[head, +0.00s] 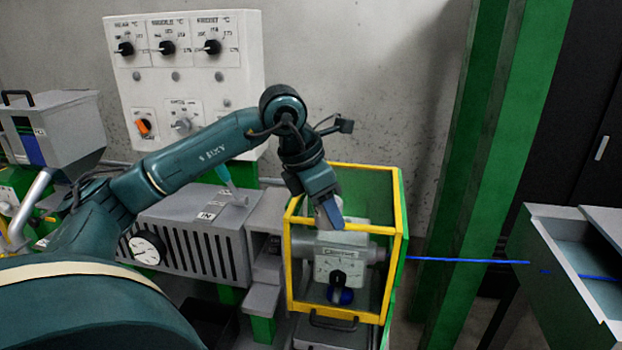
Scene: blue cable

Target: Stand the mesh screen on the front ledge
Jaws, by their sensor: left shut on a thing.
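The mesh screen (364,228) appears to be the yellow-framed front panel of the box-like guard, right of centre in the head view. It looks upright, and its mesh is too fine to make out. My left gripper (331,214) points down at the panel's top bar and is shut on it, left of the bar's middle. Its fingers hide a short part of the bar. The front ledge (336,338) seems to be the grey surface below the panel, with a dark handle. I cannot tell whether the panel's bottom bar touches it. My right gripper is not in view.
A grey die head with a dial (331,263) sits behind the panel. A blue cable (465,260) runs right to a grey trough (565,262). A green column (465,170) stands right of the guard. A white control panel (186,88) is on the wall behind my arm.

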